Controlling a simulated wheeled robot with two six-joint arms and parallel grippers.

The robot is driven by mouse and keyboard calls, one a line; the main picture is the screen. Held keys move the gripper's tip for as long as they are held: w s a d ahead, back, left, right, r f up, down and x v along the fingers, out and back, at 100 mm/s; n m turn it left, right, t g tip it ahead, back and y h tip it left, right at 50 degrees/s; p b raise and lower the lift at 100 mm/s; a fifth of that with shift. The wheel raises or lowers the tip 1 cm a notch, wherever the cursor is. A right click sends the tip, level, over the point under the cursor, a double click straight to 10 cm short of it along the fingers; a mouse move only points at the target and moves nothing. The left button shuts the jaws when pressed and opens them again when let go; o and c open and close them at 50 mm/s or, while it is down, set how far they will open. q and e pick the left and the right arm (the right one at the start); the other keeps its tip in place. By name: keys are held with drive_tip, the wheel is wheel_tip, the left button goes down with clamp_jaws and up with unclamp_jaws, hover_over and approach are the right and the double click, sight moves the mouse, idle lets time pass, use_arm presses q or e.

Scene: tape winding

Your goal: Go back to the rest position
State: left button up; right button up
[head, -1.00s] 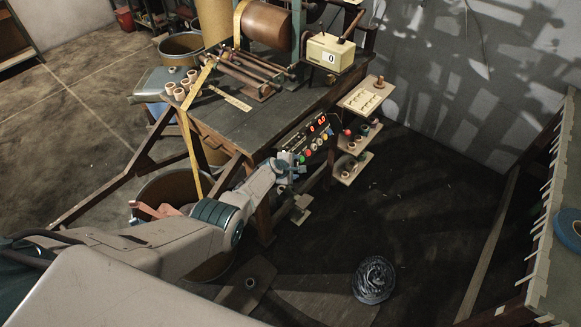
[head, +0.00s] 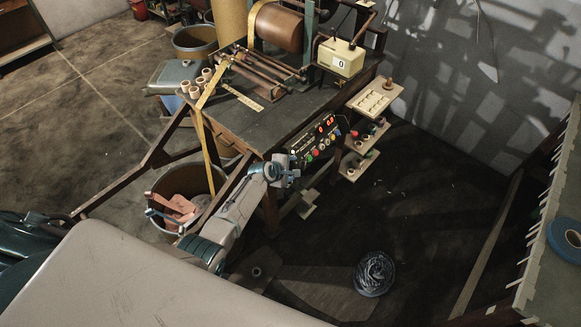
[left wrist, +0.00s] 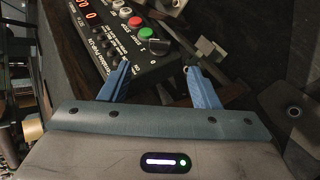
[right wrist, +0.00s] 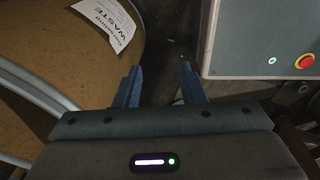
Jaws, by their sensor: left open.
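My left gripper (head: 285,173) is just in front of the black control panel (head: 317,140) with its coloured buttons and red digits. In the left wrist view its two blue fingers (left wrist: 160,80) are apart with nothing between them, and the panel (left wrist: 128,40) lies beyond them. I cannot tell whether a fingertip touches the panel. My right gripper (right wrist: 158,80) shows only in the right wrist view; its fingers are apart and empty. Beside it are a brown bin (right wrist: 60,60) with a WASTE label and a grey box (right wrist: 250,35) with a red button.
The winding bench (head: 240,128) has a brown roll (head: 280,27) and a cream counter (head: 340,57) reading 0. A yellow strip (head: 208,150) hangs into a bin (head: 215,175). Small shelves (head: 375,100) stand right of the panel. A dark coil (head: 374,273) lies on the floor.

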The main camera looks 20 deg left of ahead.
idle(0.4)
use_arm(q)
drive_tip(key=s+a+f+m+g+y+b, duration=0.3)
drive_tip(key=s+f+m+b, duration=0.45)
drive_tip(key=s+f, duration=1.95)
drive_tip(key=s+f+m+g+b, duration=0.1)
drive_tip(key=s+f+m, duration=0.3)
drive_tip(key=s, duration=0.7)
drive_tip(key=s+a+f+m+g+b, duration=0.1)
drive_tip(key=s+f+m, duration=0.3)
drive_tip(key=s, duration=0.8)
drive_tip(key=s+a+f+m+g+b, duration=0.1)
drive_tip(key=s+f+m+g, duration=0.2)
drive_tip(key=s, duration=0.8)
wheel_tip(320, 180, down, 3)
drive_tip(key=shift+s+r+m+y+b, duration=0.1)
drive_tip(key=shift+s+m+y+b, duration=0.25)
drive_tip(key=shift+m, duration=0.1)
